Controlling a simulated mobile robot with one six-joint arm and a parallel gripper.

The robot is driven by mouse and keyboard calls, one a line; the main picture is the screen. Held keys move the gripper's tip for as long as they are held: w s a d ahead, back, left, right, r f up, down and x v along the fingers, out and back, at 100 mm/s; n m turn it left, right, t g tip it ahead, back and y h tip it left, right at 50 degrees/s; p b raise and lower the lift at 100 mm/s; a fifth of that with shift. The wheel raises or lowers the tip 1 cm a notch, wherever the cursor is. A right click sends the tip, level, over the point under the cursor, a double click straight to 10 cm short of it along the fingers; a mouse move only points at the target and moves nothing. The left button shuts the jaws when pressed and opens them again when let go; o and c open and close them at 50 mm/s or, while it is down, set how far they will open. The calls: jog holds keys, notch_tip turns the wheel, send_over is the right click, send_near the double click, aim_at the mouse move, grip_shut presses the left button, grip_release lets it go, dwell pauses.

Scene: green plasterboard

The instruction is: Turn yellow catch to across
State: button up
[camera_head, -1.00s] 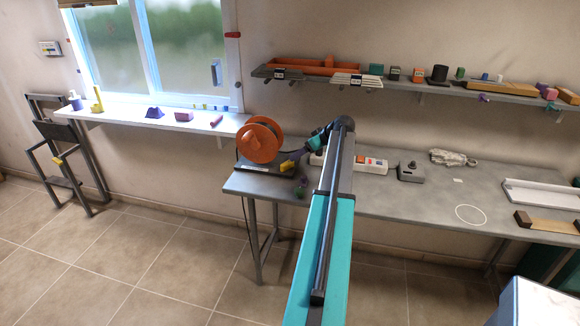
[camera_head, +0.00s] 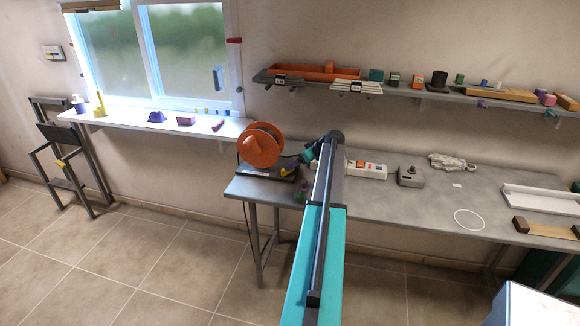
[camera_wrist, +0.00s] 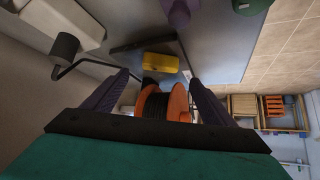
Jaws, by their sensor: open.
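A small yellow block (camera_head: 288,168), which looks like the yellow catch, sits by the dark base of the orange reel at the table's left end. In the wrist view the yellow block (camera_wrist: 161,62) lies ahead of my fingertips, its long side running across the picture. My gripper (camera_wrist: 158,80) is open, with a purple-grey finger on each side and nothing held between them. In the head view my gripper (camera_head: 304,158) is just right of the block, partly hidden by my arm. I cannot tell whether it touches the block.
The orange reel (camera_head: 260,147) stands close beside the block; it also shows between my fingers (camera_wrist: 178,98). A black bent rod with a cylindrical end (camera_wrist: 66,46) is at the left. Purple (camera_wrist: 178,12) and green (camera_wrist: 250,5) pieces are near the table edge. A power strip (camera_head: 366,170) lies to the right.

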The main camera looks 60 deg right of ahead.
jog(key=p+x, duration=0.2)
jog(key=x, duration=0.5)
jog(key=shift+w+f+p, duration=0.1)
jog(key=shift+w+p, duration=0.05)
jog(key=shift+p, duration=0.15)
jog(key=c, duration=0.9)
jog(key=shift+a, duration=0.4)
jog(key=shift+c, duration=0.8)
jog(key=shift+d+f, duration=0.1)
jog(key=shift+d, duration=0.15)
